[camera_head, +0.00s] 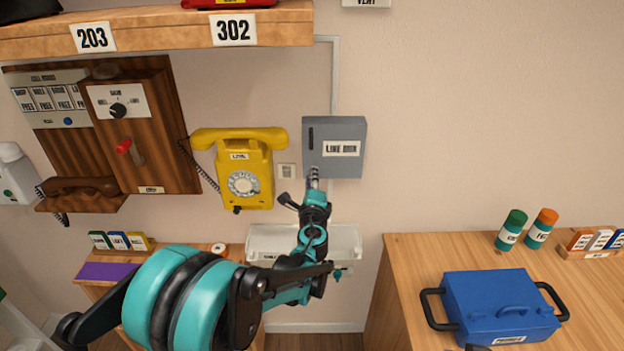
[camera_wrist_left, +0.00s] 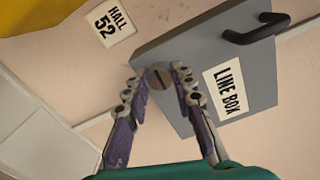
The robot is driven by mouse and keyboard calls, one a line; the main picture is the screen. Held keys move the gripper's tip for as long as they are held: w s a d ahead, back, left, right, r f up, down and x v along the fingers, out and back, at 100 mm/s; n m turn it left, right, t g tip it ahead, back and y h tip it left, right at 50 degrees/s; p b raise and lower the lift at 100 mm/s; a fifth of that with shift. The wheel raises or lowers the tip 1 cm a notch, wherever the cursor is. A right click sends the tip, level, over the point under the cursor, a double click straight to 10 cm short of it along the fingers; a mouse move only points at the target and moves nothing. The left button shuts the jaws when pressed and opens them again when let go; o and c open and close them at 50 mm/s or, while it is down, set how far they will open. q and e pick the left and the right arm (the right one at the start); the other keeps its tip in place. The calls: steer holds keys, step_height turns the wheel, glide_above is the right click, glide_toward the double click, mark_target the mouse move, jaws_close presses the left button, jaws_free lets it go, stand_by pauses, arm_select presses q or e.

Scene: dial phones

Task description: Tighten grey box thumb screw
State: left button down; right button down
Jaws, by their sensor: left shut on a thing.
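The grey line box (camera_head: 318,134) hangs on the wall right of the yellow phone, with a "LINE BOX" label on its front. It also shows in the left wrist view (camera_wrist_left: 245,75). Its thumb screw (camera_wrist_left: 158,77) is a round, slotted grey-brown head at the box's lower corner. My left gripper (camera_head: 314,177) reaches up to the bottom left of the box. In the left wrist view its two fingers (camera_wrist_left: 157,82) stand on either side of the screw head, shut on it. The head view hides the screw behind the fingers.
A yellow wall phone (camera_head: 243,165) hangs close to the left of my gripper. A white tray (camera_head: 345,240) is below, behind my arm. A blue toolbox (camera_head: 499,305) stands on the right wooden table (camera_head: 408,262). The wall right of the box is clear.

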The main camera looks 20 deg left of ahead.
arm_select(q)
steer(key=shift+d+r+m, duration=0.1)
steer(key=shift+m, duration=8.2)
steer(key=c, duration=1.3)
jaws_free()
steer(key=shift+o, duration=0.2)
